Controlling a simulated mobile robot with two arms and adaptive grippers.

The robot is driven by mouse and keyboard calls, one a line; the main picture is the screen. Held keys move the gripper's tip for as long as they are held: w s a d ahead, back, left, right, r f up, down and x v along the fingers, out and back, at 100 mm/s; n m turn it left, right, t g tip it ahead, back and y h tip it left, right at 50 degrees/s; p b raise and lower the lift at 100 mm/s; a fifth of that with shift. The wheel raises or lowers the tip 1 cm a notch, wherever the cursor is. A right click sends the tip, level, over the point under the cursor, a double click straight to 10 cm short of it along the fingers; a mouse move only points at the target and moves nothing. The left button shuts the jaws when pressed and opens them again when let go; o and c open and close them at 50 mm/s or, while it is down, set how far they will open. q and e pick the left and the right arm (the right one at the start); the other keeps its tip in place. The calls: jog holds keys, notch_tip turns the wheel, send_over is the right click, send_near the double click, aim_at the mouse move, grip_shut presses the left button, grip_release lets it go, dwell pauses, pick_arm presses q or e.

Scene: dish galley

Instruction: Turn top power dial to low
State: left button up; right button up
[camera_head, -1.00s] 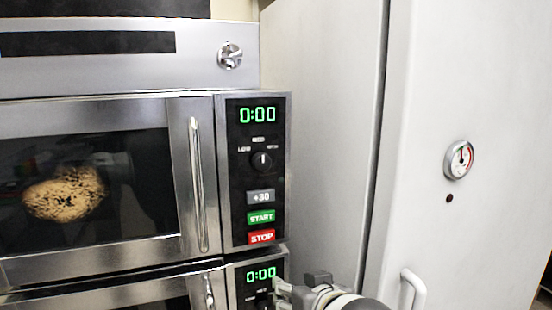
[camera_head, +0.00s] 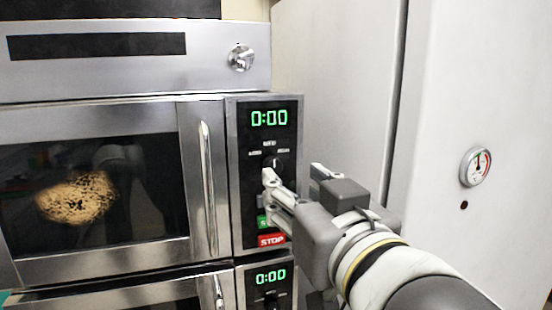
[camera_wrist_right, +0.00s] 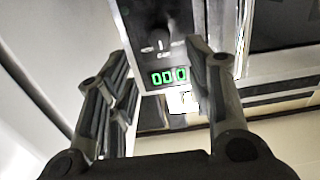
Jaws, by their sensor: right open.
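The top power dial (camera_head: 275,162) is a black knob on the top oven's control panel, under the green 0:00 display. Its white mark points about straight up, with small labels to its left, above and to its right. My right gripper (camera_head: 293,172) is open and empty, in front of the panel. One finger overlaps the dial's lower edge in the head view; the other is to its right. Contact cannot be told. In the right wrist view the dial (camera_wrist_right: 158,42) shows beyond and between the open fingers (camera_wrist_right: 157,55), with the display below it. My left gripper is not in view.
A lower oven has its own 0:00 display (camera_head: 270,277) and a dark dial. The top oven's door handle (camera_head: 207,188) stands left of the panel. The red STOP button (camera_head: 271,240) is below my gripper. A tall white cabinet (camera_head: 340,90) rises at the right.

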aim_at(273, 168)
jog(key=p+x, duration=0.3)
jog(key=x, duration=0.6)
jog(key=shift+w, duration=0.15)
jog(key=c, duration=1)
jog(key=shift+n, duration=0.4)
jog(key=n+p, duration=0.1)
jog(key=n, duration=0.4)
jog(key=shift+a+n, duration=0.1)
jog(key=shift+n, duration=0.2)
jog(key=n+p, duration=0.1)
jog(key=n, duration=0.4)
jog(key=shift+f, duration=0.1)
jog(key=shift+n, duration=0.4)
